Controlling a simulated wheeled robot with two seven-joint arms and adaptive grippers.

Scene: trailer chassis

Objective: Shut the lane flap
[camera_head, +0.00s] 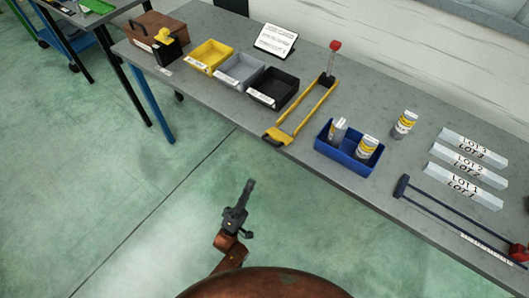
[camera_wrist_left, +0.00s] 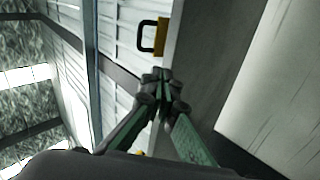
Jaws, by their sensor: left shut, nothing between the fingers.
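A yellow lane (camera_head: 304,108) of two rails runs across the grey table. At its near end, by the table's front edge, is a yellow flap-like piece (camera_head: 274,138) with a black handle. A yellow piece with a black loop handle (camera_wrist_left: 162,38) also shows in the left wrist view, beyond my fingertips. I cannot tell how far the flap is swung. My left gripper (camera_head: 249,187) is shut and empty, in front of the table, apart from the flap. Its closed fingertips show in the left wrist view (camera_wrist_left: 160,75). My right gripper is not in view.
A blue bin (camera_head: 348,150) with cans is right. Floor before the table is clear.

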